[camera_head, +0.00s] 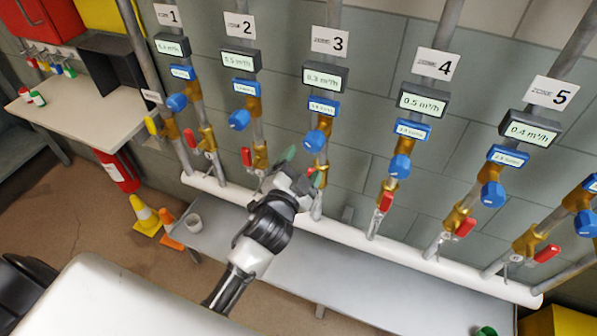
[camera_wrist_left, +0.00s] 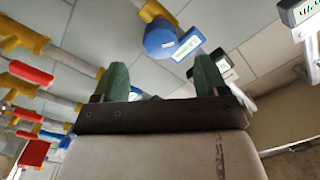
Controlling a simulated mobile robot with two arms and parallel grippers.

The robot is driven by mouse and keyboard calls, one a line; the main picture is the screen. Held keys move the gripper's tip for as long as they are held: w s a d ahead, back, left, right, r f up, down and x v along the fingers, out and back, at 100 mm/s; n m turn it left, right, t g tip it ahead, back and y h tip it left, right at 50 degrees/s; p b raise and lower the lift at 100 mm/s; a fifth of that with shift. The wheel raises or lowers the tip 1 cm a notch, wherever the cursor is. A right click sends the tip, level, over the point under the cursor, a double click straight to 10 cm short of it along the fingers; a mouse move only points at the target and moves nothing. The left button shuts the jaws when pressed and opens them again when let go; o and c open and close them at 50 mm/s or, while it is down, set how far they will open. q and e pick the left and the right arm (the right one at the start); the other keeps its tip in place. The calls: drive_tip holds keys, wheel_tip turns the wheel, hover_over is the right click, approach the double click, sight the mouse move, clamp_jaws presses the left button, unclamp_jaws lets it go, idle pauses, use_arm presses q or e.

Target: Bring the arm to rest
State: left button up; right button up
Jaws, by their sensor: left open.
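My left arm reaches in from the bottom of the head view. Its gripper (camera_head: 290,172) is open and empty, in front of the lower part of the zone 3 pipe, partly covering that pipe's red lever (camera_head: 322,170). I cannot tell whether it touches the lever. In the left wrist view the two green fingers (camera_wrist_left: 162,78) stand apart with nothing held between them. A blue knob (camera_wrist_left: 160,38) shows beyond them. My right gripper is not in view.
Several vertical pipes with blue knobs, meters and red levers (camera_head: 386,201) line the wall. A white horizontal pipe (camera_head: 370,255) and a grey bench (camera_head: 218,234) run below. A table (camera_head: 85,108), fire extinguisher (camera_head: 118,170) and yellow cone (camera_head: 146,217) stand at left.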

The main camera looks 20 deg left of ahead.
use_arm(q)
drive_tip(key=shift+s, duration=0.85)
drive_tip(key=s+f+n+g, duration=0.1)
drive_tip(key=s+f+g, duration=0.25)
drive_tip(key=f, duration=0.85)
drive_tip(key=s+a+f+n+g, duration=0.1)
drive_tip(key=s+f+g, duration=0.3)
drive_tip(key=f, duration=0.8)
drive_tip(key=s+f+n+g, duration=0.15)
drive_tip(key=s+f, duration=0.35)
drive_tip(key=f, duration=0.7)
drive_tip(key=s+a+f+n+g, duration=0.1)
drive_tip(key=s+f+g, duration=0.1)
drive_tip(key=s+f, duration=0.3)
drive_tip(key=s+a+f+n+g, duration=0.1)
drive_tip(key=s+f, duration=0.4)
drive_tip(key=s, duration=0.9)
drive_tip(key=s+a+f+n+g, duration=0.1)
drive_tip(key=s+a+f+g, duration=0.2)
drive_tip(key=s, duration=0.7)
wheel_tip(320, 180, down, 3)
drive_tip(key=shift+a+r+g, duration=0.1)
drive_tip(key=shift+a+g, duration=0.1)
drive_tip(key=shift+g, duration=0.9)
